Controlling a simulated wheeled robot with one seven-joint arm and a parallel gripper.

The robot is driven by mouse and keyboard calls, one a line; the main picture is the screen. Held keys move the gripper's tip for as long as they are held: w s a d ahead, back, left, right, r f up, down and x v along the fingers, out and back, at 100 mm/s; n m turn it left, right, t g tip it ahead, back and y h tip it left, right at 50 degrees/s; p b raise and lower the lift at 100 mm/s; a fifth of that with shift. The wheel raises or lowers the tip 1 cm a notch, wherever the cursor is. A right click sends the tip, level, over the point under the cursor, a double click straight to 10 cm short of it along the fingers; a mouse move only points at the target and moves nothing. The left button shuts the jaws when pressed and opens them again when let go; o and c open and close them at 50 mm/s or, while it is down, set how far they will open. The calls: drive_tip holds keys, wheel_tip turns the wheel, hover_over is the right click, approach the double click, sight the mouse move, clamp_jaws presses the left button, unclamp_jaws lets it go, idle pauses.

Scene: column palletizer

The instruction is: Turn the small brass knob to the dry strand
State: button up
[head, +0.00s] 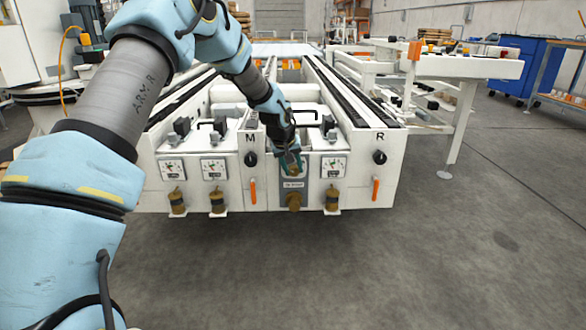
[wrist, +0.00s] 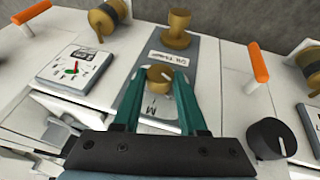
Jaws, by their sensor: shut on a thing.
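The small brass knob (wrist: 158,75) sits on a grey panel (wrist: 204,58) on the machine's front face. My gripper (wrist: 160,80) has its two teal fingers on either side of the knob, shut on it. A white scale plate with dark marks lies beside the knob, partly between the fingers; its lettering is too small to read surely. In the head view my gripper (head: 291,162) reaches down to the middle of the front face and hides the knob. A larger brass knob (head: 293,200) stands below it on the same panel, under a small label.
Black selector knobs marked M (head: 251,159) and R (head: 380,157) flank the panel. Orange levers (head: 253,191) hang below them. White gauges (head: 334,167) and several brass fittings (head: 217,200) line the front. The floor before the machine is clear.

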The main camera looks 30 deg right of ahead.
drive_tip(key=shift+s+d+r+y, duration=0.1)
drive_tip(key=shift+d+y, duration=0.05)
drive_tip(key=shift+y, duration=0.15)
clamp_jaws()
drive_tip(key=shift+d+y+p, duration=0.15)
drive_tip(key=shift+y+p, duration=0.25)
drive_tip(key=shift+p, duration=0.05)
drive_tip(key=t+y+p, duration=0.1)
drive_tip(key=m+y, duration=0.1)
drive_tip(key=shift+s+d+t+y+p, duration=0.15)
drive_tip(key=shift+d+t+y+p, duration=0.1)
drive_tip(key=shift+t+y+p, duration=0.15)
drive_tip(key=y, duration=0.1)
drive_tip(key=t+y+p, duration=0.1)
drive_tip(key=y, duration=0.1)
drive_tip(key=shift+d+m+t, duration=0.15)
drive_tip(key=shift+m+t, duration=0.15)
drive_tip(key=shift+s+d+f+m+t+y, duration=0.1)
drive_tip(key=shift+f+m+t+y, duration=0.1)
drive_tip(key=shift+t+y, duration=0.35)
drive_tip(key=shift+d+f+m+t+y, duration=0.15)
drive_tip(key=shift+m+t+y, duration=0.1)
drive_tip(key=shift+y, duration=0.6)
drive_tip(key=shift+a, duration=0.1)
drive_tip(key=o, duration=1.1)
unclamp_jaws()
